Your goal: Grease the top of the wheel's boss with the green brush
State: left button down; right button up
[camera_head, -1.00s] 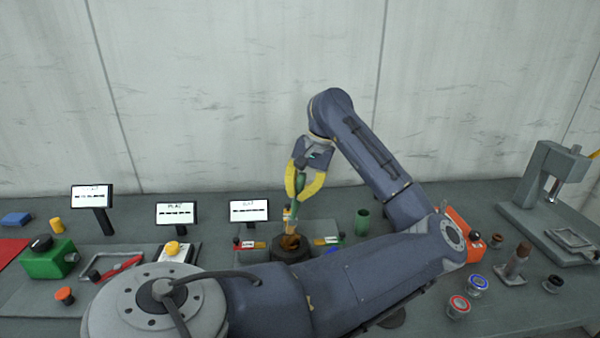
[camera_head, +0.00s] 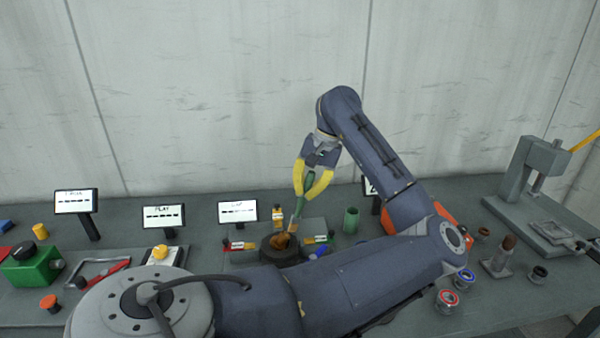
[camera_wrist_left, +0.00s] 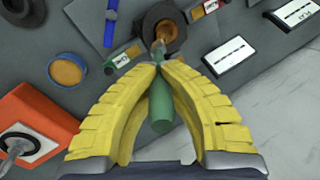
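My left gripper (camera_head: 313,182), with yellow fingers, is shut on the green brush (camera_head: 299,207). The brush slants down to the left in the head view. In the left wrist view the green handle (camera_wrist_left: 160,105) sits between the fingers (camera_wrist_left: 160,66). The brush's lower end is over or in a dark round piece with a brown middle (camera_head: 268,255), also in the left wrist view (camera_wrist_left: 148,22). I cannot tell whether the bristles touch it, or whether it is the wheel or a grease pot. My right gripper is not in view.
Small coloured blocks and labels (camera_head: 238,246) lie close around the dark round piece. A green cup (camera_head: 351,220) stands to its right. An orange box (camera_wrist_left: 40,120) is near the fingers in the left wrist view. Small display screens (camera_head: 238,212) stand behind; a grey press (camera_head: 530,170) is far right.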

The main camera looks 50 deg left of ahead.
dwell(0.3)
pick_arm(q)
jog(key=shift+r, duration=3)
jog(key=shift+r, duration=1.5)
